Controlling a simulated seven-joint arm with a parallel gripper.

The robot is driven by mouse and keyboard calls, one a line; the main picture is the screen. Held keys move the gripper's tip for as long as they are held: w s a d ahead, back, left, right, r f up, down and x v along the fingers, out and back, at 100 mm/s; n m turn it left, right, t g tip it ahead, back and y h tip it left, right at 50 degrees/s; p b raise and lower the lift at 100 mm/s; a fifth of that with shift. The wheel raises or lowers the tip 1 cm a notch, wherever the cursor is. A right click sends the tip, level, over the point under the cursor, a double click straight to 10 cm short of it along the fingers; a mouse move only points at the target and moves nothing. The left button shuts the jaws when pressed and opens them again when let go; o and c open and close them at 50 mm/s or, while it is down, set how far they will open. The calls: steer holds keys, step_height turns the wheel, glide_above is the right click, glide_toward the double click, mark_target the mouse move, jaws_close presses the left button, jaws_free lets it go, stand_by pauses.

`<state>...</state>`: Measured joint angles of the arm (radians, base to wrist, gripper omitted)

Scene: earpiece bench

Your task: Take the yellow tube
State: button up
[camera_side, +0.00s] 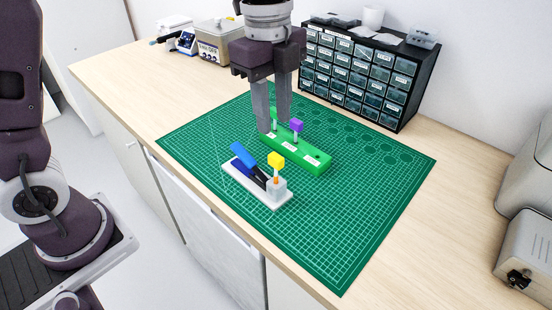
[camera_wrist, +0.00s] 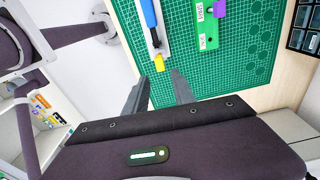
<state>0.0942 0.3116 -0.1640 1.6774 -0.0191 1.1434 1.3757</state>
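The yellow tube (camera_side: 276,160) has a cube-shaped yellow cap and stands upright in a grey block at the right end of a white base (camera_side: 268,198). Its yellow top also shows in the wrist view (camera_wrist: 159,63), just beyond my fingertips. My gripper (camera_side: 273,127) is open and empty, pointing down. In the side view it hangs above and behind the yellow tube, by the left part of the green rack. In the wrist view the fingers (camera_wrist: 159,77) are apart, with the yellow top ahead of the gap. The tube's lower part is hidden in the block.
A blue-and-black tool (camera_side: 245,157) lies tilted on the white base beside the yellow tube. Behind is a green rack (camera_side: 318,160) with a purple-capped tube (camera_side: 297,126); a green piece is partly hidden by a finger. A drawer cabinet (camera_side: 360,70) stands behind. The mat's front right is clear.

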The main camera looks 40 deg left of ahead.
mark_target(276, 156)
steer(key=f, duration=0.8)
steer(key=shift+d+f, duration=0.15)
steer(key=shift+d, duration=0.1)
jaws_close()
steer(key=shift+r, duration=1.45)
steer(key=shift+r, duration=0.15)
steer(key=shift+r, duration=2.45)
